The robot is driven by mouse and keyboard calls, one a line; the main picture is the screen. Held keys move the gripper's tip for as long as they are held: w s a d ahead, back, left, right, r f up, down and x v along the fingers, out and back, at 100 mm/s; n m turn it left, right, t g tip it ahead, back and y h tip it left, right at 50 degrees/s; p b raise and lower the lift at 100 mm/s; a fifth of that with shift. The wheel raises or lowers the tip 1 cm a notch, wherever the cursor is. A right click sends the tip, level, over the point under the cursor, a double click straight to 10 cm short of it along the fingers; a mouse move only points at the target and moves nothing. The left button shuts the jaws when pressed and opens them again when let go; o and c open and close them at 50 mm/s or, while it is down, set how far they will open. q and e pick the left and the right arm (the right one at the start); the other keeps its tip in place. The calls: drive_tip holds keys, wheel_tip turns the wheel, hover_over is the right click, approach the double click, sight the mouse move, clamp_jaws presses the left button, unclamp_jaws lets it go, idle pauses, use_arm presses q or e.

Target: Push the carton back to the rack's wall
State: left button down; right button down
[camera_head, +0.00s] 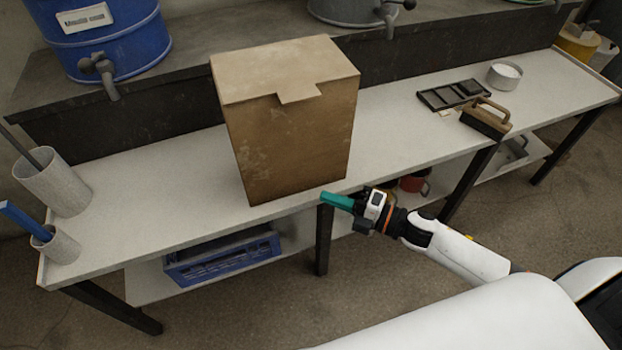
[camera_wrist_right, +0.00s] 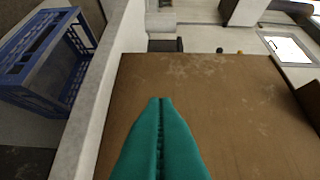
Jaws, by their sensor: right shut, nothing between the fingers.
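The carton (camera_head: 290,145) is a tall brown cardboard box with a flap over its front top edge. It stands upright on the white bench top, with its lower front edge close to the bench's front edge. The dark wall (camera_head: 180,125) of the raised rack runs behind it; the carton hides how wide the gap is. My right gripper (camera_head: 323,197) has teal fingers, shut and empty, just in front of the carton's lower right part. In the right wrist view the fingers (camera_wrist_right: 160,102) point at the carton's brown face (camera_wrist_right: 205,100); I cannot tell whether they touch it. My left gripper is not in view.
A blue barrel with a tap (camera_head: 110,40) stands on the rack at left. Two white cups (camera_head: 52,185) stand at the bench's left end. A black tray (camera_head: 452,95), a brush (camera_head: 486,118) and a white bowl (camera_head: 504,76) lie right. A blue crate (camera_head: 222,260) sits below.

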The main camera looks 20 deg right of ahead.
sight(296, 174)
drive_tip(key=w+a, duration=0.1)
drive_tip(key=w, duration=0.3)
drive_tip(key=w+a, duration=0.1)
drive_tip(key=w, duration=0.1)
drive_tip(key=shift+w+a, duration=0.15)
drive_tip(key=shift+a, duration=0.15)
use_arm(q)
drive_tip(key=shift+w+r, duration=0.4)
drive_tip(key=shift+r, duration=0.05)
use_arm(e)
drive_tip(key=shift+w, duration=0.1)
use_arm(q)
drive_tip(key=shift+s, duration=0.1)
